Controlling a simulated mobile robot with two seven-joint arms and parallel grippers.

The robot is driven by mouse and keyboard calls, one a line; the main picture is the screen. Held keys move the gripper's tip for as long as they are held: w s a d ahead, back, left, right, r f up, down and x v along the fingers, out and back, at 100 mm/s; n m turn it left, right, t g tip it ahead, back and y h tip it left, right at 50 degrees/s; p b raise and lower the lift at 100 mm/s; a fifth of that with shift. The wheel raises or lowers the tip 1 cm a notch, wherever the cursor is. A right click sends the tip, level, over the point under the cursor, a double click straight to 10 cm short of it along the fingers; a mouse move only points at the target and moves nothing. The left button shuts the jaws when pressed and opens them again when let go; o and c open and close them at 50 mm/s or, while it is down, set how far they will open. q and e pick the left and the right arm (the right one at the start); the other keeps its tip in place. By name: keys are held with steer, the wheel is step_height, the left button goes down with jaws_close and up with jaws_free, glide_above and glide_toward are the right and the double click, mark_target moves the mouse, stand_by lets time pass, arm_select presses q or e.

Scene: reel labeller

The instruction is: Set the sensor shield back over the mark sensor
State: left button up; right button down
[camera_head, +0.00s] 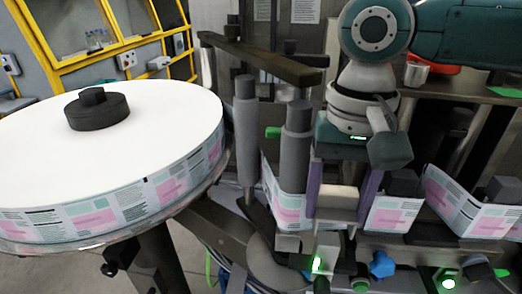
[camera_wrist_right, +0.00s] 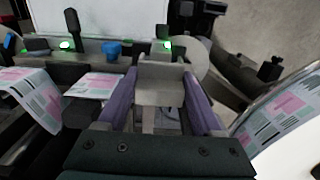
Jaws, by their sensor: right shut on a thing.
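My right gripper (camera_head: 342,190) comes down from the top of the head view. Its two purple fingers are shut on a light grey block, the sensor shield (camera_head: 337,198). The shield also shows between the fingers in the right wrist view (camera_wrist_right: 160,84). It is held about level, over the labeller's web path, close to a unit with a lit green lamp (camera_head: 317,264). I cannot tell whether the shield touches anything below it. I cannot make out the mark sensor for sure; the shield and fingers hide part of that area. My left gripper is not in view.
A large white label reel (camera_head: 150,120) with a black hub (camera_head: 97,108) fills the left. Grey rollers (camera_head: 246,140) stand just left of my right gripper, under a dark bar (camera_head: 262,62). The printed label web (camera_head: 460,205) runs to the right. A blue knob (camera_head: 382,264) sits in front.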

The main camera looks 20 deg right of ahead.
mark_target(328, 237)
steer(key=shift+f, duration=0.15)
steer(key=shift+f+b, duration=0.95)
steer(key=shift+f, duration=1.35)
jaws_free()
steer(key=shift+r, duration=0.15)
step_height(328, 237, up, 10)
steer(key=shift+f+b, duration=0.1)
steer(key=shift+b, duration=0.35)
